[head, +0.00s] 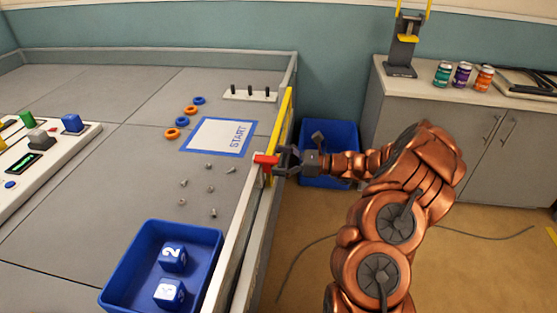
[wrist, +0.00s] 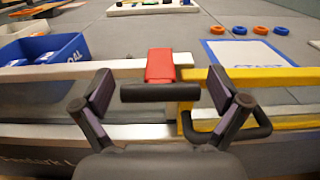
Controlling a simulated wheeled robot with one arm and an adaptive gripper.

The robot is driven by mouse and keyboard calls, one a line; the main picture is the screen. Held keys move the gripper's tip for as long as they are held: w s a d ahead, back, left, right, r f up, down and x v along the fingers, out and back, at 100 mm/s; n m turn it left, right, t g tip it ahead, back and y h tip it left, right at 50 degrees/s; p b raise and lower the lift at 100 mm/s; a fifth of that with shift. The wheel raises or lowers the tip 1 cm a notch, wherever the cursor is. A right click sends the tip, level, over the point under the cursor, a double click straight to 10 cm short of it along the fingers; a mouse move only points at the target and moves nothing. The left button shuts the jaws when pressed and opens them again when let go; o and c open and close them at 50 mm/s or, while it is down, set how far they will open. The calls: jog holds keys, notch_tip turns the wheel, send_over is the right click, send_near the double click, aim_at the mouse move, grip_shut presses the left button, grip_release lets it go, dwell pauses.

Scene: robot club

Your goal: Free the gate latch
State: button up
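The latch is a red block (wrist: 160,66) with a dark crossbar (wrist: 160,92) on its near side. It sits on the table's rail where the white rail meets the yellow gate (wrist: 255,76). In the head view the red latch (head: 265,161) is at the rail, just left of my gripper (head: 284,160). In the wrist view my gripper (wrist: 161,84) is open, with one finger on each side of the latch and crossbar. Gaps show between the fingers and the bar, and nothing is held. A dark handle (wrist: 262,122) on the gate passes partly behind the right finger.
On the grey table are a blue bin (head: 132,270) with white-marked blocks, a START sheet (head: 205,135), orange and blue rings, and several small grey pieces. Another blue bin (head: 344,138) stands on the floor behind my arm. A cabinet (head: 450,130) with cans stands at back right.

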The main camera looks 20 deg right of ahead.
jog(key=c, duration=1.2)
jog(key=shift+c, duration=0.2)
jog(key=shift+r, duration=0.15)
